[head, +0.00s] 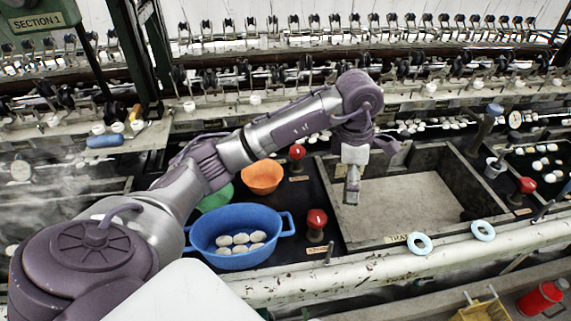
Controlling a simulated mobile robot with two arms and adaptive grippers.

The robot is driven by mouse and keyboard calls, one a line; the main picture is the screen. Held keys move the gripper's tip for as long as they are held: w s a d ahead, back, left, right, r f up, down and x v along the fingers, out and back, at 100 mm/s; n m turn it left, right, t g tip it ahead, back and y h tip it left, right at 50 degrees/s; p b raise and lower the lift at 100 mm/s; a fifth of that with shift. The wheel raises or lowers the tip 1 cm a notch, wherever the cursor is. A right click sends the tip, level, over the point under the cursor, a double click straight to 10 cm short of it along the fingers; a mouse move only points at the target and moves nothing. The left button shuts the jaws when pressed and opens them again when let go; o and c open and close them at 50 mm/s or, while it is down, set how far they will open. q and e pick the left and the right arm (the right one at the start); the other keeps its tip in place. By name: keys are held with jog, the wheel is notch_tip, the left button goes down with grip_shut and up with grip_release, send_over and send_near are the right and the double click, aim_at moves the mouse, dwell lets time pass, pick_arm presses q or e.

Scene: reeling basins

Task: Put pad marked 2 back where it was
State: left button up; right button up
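My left gripper (352,192) points down over the left part of a dark-walled rectangular recess (455,232) with a pale grey floor and a partly readable label on its front edge. Its fingers look narrow and close together; I cannot tell whether anything is between them. I cannot make out a pad marked 2 or any numeral 2. My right gripper is not in view.
A blue basin (206,251) holding several white cocoons (241,239) stands left of the recess. Behind it are an orange bowl (262,178) and a green bowl (215,199). Red-topped knobs (317,219) stand nearby. A reeling machine row (300,70) runs behind.

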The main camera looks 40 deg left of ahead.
pick_arm(q)
jog(key=p, duration=0.3)
send_over(310, 200)
notch_tip(310, 200, down, 6)
jog(key=shift+a+f, duration=0.1)
jog(key=shift+f, duration=0.15)
jog(key=shift+a+f, duration=0.15)
jog(key=shift+f, duration=0.35)
notch_tip(310, 200, down, 3)
jog(key=shift+f+p, duration=0.1)
jog(key=shift+p, duration=0.3)
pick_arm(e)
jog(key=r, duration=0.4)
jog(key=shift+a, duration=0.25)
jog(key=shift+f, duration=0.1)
pick_arm(q)
jog(key=shift+f+b, duration=0.2)
jog(key=shift+b, duration=0.1)
jog(key=o, duration=0.9)
jog(key=shift+c, duration=0.2)
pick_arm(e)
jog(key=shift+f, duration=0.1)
pick_arm(q)
jog(key=shift+r, duration=0.1)
